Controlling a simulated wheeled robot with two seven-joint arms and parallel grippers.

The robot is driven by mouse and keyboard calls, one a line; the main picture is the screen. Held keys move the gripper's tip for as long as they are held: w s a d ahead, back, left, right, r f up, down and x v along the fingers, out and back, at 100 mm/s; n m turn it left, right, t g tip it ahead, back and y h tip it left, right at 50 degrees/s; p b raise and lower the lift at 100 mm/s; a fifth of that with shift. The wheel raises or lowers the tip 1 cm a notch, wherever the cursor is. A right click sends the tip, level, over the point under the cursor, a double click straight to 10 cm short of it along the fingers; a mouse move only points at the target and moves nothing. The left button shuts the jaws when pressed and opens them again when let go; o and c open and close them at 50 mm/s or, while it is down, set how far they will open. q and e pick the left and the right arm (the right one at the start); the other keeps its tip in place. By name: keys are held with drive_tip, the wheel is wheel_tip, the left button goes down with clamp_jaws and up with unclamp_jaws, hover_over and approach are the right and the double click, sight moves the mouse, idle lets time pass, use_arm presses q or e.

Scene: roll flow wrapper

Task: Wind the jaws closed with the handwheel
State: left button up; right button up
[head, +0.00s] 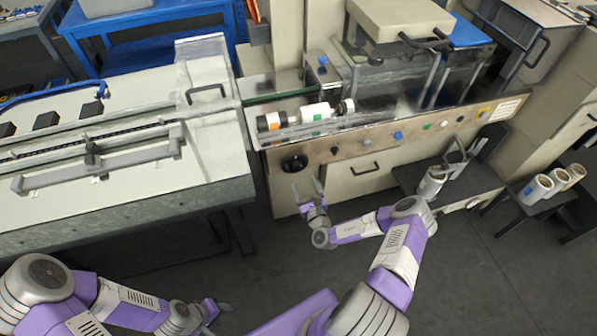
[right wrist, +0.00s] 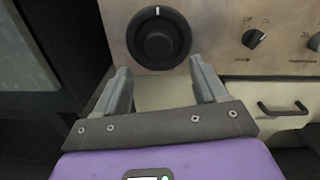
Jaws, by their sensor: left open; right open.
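The handwheel (head: 294,163) is a round black knob on the metal front panel of the wrapper. In the right wrist view the handwheel (right wrist: 158,38) shows face-on with a white mark at its top. My right gripper (head: 307,188) is open and empty, just in front of and below the handwheel. In the right wrist view its two fingers (right wrist: 158,75) point at the knob, apart from each other, and the knob shows above and between the tips. I cannot tell whether they touch it. The jaws cannot be made out clearly. My left gripper (head: 222,308) is open and empty, low over the floor.
Smaller knobs and coloured buttons (head: 398,135) run along the panel to the right. A drawer handle (right wrist: 283,108) sticks out below the panel. The conveyor table (head: 120,200) stands to the left. The floor in front is clear.

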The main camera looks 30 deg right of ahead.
sight(297, 169)
drive_tip(key=b+x, duration=0.2)
drive_tip(key=x, duration=0.5)
drive_tip(key=shift+w+a, duration=0.1)
drive_tip(key=shift+w, duration=0.05)
drive_tip(key=c, duration=1.1)
drive_tip(key=shift+o, duration=0.2)
